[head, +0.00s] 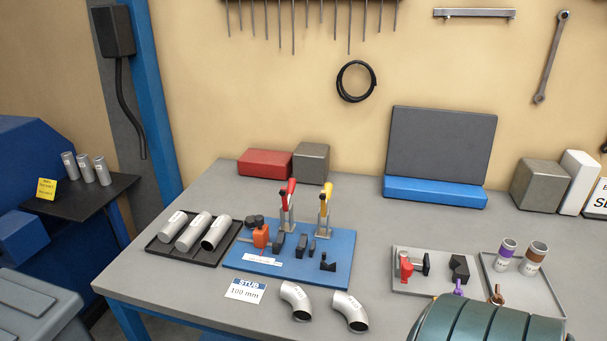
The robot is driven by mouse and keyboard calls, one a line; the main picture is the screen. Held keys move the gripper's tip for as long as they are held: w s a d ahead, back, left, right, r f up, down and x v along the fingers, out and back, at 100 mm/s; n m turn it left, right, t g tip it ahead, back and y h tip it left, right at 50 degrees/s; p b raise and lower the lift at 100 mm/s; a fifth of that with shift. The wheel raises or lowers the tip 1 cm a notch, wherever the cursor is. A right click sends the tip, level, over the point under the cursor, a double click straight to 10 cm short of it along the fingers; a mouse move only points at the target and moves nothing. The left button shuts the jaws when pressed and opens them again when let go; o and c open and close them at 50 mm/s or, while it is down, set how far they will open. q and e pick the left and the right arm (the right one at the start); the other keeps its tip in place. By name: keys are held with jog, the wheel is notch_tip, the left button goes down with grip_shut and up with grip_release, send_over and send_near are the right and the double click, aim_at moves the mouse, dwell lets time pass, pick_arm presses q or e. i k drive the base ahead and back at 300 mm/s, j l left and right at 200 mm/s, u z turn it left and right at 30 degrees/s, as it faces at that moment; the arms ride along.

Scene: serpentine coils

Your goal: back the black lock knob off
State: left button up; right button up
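A blue fixture board (337,277) lies on the grey bench. At its back left, small black rounded knob-like parts (254,220) sit by an orange block (261,236); which of them is the lock knob is too small to tell. A red-handled toggle clamp (288,203) and a yellow-handled one (325,207) stand upright on the board, with several dark blocks in front. On a grey plate (403,286) to the right, a red clamp (406,266) has a black end piece (425,264). Neither of my grippers is in view.
A black tray (166,256) of pipe pieces lies left of the board, two elbows (296,301) in front. A grey tray (544,301) holds banded tubes at right. A teal banded rounded body (487,321) covers the front right. The bench middle is clear.

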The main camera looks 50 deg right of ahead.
aim_at(249, 221)
jog(key=z, duration=1.5)
jog(key=k+j+z, duration=0.1)
jog(key=j+z, duration=0.25)
